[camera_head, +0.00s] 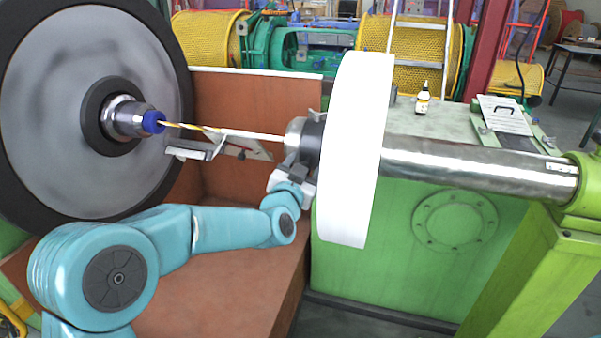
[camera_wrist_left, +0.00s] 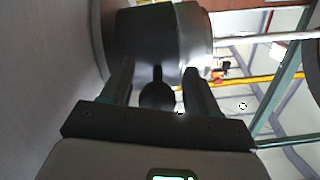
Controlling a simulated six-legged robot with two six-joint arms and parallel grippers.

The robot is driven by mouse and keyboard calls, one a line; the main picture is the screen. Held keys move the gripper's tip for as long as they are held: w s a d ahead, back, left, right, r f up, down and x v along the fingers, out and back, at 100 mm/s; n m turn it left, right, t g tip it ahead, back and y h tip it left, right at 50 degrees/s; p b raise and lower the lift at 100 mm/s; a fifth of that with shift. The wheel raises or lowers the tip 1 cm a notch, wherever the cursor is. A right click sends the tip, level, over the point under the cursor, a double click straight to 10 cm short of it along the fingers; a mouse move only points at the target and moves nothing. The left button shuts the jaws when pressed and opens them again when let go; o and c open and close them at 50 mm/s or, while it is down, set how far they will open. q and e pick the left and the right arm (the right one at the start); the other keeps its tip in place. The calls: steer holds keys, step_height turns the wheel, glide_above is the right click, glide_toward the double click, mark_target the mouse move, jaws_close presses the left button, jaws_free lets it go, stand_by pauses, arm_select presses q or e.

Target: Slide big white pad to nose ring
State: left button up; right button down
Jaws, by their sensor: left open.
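The big white pad (camera_head: 355,150) is a thick upright disc around the steel shaft (camera_head: 470,172). A black and silver collar (camera_head: 306,138) sits on the shaft just left of the pad; I cannot tell whether this is the nose ring. My left gripper (camera_head: 300,160) is at the collar's lower side, close to the pad's left face. In the left wrist view its two fingers (camera_wrist_left: 160,80) are apart, with a dark round knob (camera_wrist_left: 157,97) between them and the collar (camera_wrist_left: 160,38) just beyond. The pad's pale face (camera_wrist_left: 50,70) fills the left side there. My right gripper is not seen.
A large grey wheel (camera_head: 60,110) with a blue-tipped hub (camera_head: 153,122) stands at left. Twisted strands (camera_head: 215,130) run from it toward the collar, above a brown housing (camera_head: 225,255). A small bottle (camera_head: 422,98) stands on the green machine (camera_head: 400,250). A green post (camera_head: 530,250) supports the shaft's right end.

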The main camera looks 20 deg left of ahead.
arm_select(q)
steer(key=s+b, duration=0.2)
steer(key=s, duration=1.4)
steer(key=shift+a, duration=0.25)
steer(key=shift+s, duration=0.15)
steer(key=s+f+g+p, duration=0.2)
steer(key=f+g, duration=0.2)
steer(key=f, duration=1)
steer(key=s+f+g+p, duration=0.2)
steer(key=f+g, duration=0.3)
steer(key=f, duration=1)
steer(key=s+d+f+n+g+h, duration=0.2)
steer(key=s+f, duration=0.4)
steer(key=s, duration=0.4)
steer(key=s+d+f+n+g+h, duration=0.2)
steer(key=s+f+g, duration=0.4)
steer(key=s, duration=0.3)
steer(key=d+n, duration=0.1)
steer(key=d, duration=0.1)
steer(key=shift+s+d+n+g+p, duration=0.3)
steer(key=shift+s+d, duration=0.05)
steer(key=shift+d, duration=0.05)
